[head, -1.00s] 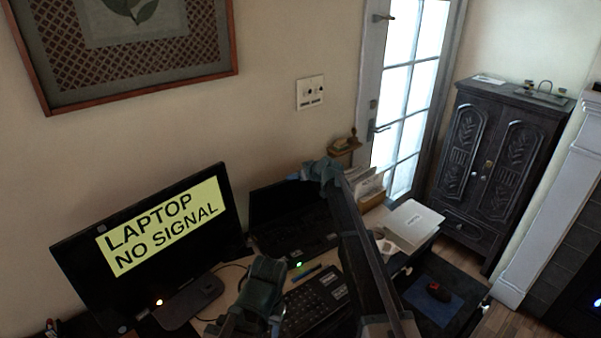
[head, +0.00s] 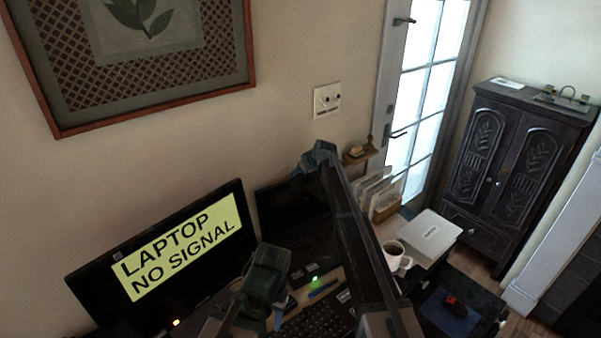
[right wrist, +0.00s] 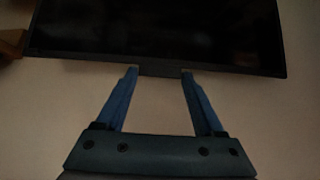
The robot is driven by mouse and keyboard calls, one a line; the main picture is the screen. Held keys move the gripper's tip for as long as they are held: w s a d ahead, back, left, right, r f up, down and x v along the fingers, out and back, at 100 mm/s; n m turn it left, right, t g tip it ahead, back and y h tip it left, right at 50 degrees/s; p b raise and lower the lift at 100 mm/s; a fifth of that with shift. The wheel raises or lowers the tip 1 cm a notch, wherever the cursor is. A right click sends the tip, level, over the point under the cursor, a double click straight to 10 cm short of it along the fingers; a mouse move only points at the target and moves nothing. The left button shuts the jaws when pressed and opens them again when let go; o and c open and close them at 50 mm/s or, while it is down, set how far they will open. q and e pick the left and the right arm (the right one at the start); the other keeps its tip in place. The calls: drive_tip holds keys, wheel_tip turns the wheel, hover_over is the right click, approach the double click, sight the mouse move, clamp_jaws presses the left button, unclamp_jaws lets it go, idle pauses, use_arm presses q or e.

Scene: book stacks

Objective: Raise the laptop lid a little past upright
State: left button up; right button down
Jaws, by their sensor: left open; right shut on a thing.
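The laptop's dark lid (head: 280,203) stands raised behind its keyboard base (head: 308,242) in the head view, right of the monitor. My right gripper (head: 304,168) is at the lid's top edge. In the right wrist view, its blue fingers (right wrist: 160,72) meet the edge of the dark lid (right wrist: 160,32), shut on it. My right forearm hides the laptop's right side, and the lid's exact angle is hard to judge. My left gripper (head: 267,270) is lower, open and empty, in front of the laptop, apart from the lid.
A monitor (head: 90,280) reading "LAPTOP NO SIGNAL" stands left. A separate keyboard (head: 318,322) lies in front. A mug (head: 394,251), a white box (head: 432,236) and a paper holder (head: 380,195) stand right. The wall (head: 270,130) is close behind.

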drive_tip(key=shift+w+r, duration=0.1)
drive_tip(key=shift+w, duration=0.05)
unclamp_jaws()
drive_tip(key=shift+s+r, duration=0.1)
drive_tip(key=shift+s, duration=0.1)
drive_tip(key=p+v, duration=1)
drive_tip(key=v, duration=0.3)
drive_tip(key=shift+r, duration=0.2)
drive_tip(key=shift+s+d, duration=0.1)
drive_tip(key=shift+d, duration=0.05)
drive_tip(key=s+d+f+m+g+h, duration=0.1)
drive_tip(key=s+d+f+m+g, duration=0.15)
drive_tip(key=s, duration=1.25)
drive_tip(key=s+d+f+m+g+h, duration=0.1)
drive_tip(key=s+d+g+h, duration=0.15)
drive_tip(key=s, duration=1.15)
drive_tip(key=s+d+f+m+g+h, duration=0.1)
drive_tip(key=s+d+f+m+g, duration=0.15)
drive_tip(key=s, duration=1.25)
drive_tip(key=s+a+f+n+b, duration=0.4)
drive_tip(key=a+f+b, duration=0.6)
drive_tip(key=b, duration=0.1)
drive_tip(key=shift+s+a+f+h, duration=0.2)
drive_tip(key=shift+a+f+h, duration=0.05)
drive_tip(key=shift+f+h, duration=0.15)
